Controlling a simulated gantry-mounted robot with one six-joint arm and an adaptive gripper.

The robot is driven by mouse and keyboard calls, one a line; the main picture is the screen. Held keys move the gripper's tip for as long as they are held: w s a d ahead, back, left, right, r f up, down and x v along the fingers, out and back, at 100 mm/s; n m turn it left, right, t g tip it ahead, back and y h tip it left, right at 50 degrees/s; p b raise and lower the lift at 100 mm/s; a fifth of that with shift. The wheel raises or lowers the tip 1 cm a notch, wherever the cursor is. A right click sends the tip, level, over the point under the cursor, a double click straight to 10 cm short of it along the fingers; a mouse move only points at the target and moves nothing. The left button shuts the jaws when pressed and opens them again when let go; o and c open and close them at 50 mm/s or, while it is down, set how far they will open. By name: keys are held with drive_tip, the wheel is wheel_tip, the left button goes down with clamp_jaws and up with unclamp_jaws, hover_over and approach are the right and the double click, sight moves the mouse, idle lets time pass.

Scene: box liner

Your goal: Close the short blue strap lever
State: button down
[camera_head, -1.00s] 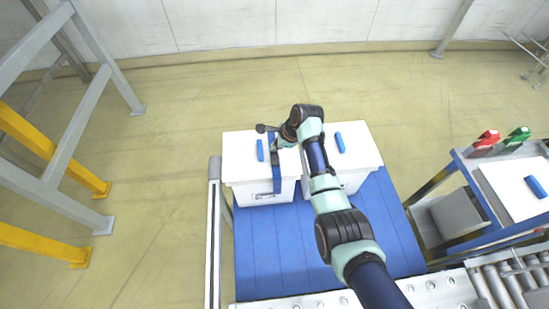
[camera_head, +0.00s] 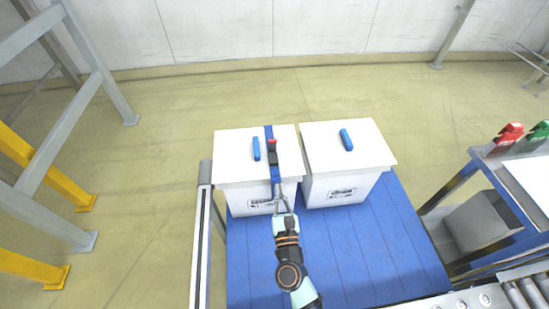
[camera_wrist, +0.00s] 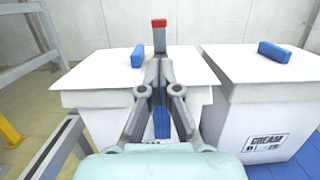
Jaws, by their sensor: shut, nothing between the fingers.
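The short blue strap (camera_head: 269,131) runs over the lid and down the front of the left white box (camera_head: 230,172); it also shows below my fingers in the wrist view (camera_wrist: 161,122). Its dark lever (camera_head: 273,156) with a red tip (camera_head: 272,142) is on the strap. In the wrist view the lever (camera_wrist: 160,40) stands up above the lid, directly beyond my fingertips. My gripper (camera_head: 277,184) is shut and empty at the front of the left box; its fingers (camera_wrist: 158,70) hide the lever's lower part. I cannot tell whether they touch it.
A second white box (camera_head: 345,175) stands close on the right on the blue platform (camera_head: 330,250). Blue blocks lie on both lids (camera_head: 256,149) (camera_head: 346,139). A cart with red (camera_head: 507,134) and green handles stands at right. A rail (camera_head: 200,240) runs along the left.

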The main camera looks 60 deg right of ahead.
sight(273, 143)
drive_tip(key=b+x, duration=0.1)
drive_tip(key=x, duration=1.3)
drive_tip(key=shift+w, duration=0.1)
drive_tip(key=shift+d+r, duration=0.1)
drive_tip(key=shift+r, duration=0.05)
